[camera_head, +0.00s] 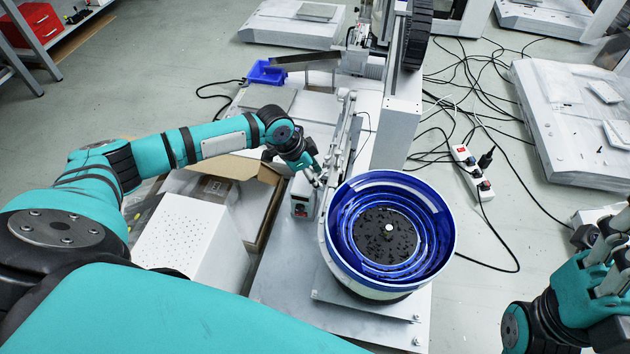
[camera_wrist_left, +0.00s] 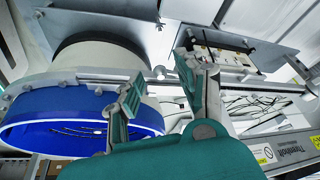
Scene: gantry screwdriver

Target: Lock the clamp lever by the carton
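The open cardboard carton (camera_head: 268,205) stands left of the machine's base plate, partly hidden by my left arm. I cannot make out the clamp lever clearly; my left gripper may hide it. My left gripper (camera_head: 318,178) is over the base plate, right of the carton and beside the thin feed rail (camera_head: 343,132). In the left wrist view its two fingers (camera_wrist_left: 160,72) are apart, with a metal bar (camera_wrist_left: 108,76) showing behind the gap and nothing clearly held. My right gripper (camera_head: 606,245) is at the right edge, partly cut off, away from the machine.
A blue-lined bowl feeder (camera_head: 436,232) stands close in front of the left gripper. A small grey control box (camera_head: 302,196) sits just below it. A white perforated box (camera_head: 190,235) stands by the carton. Cables and a power strip (camera_head: 472,172) lie on the floor.

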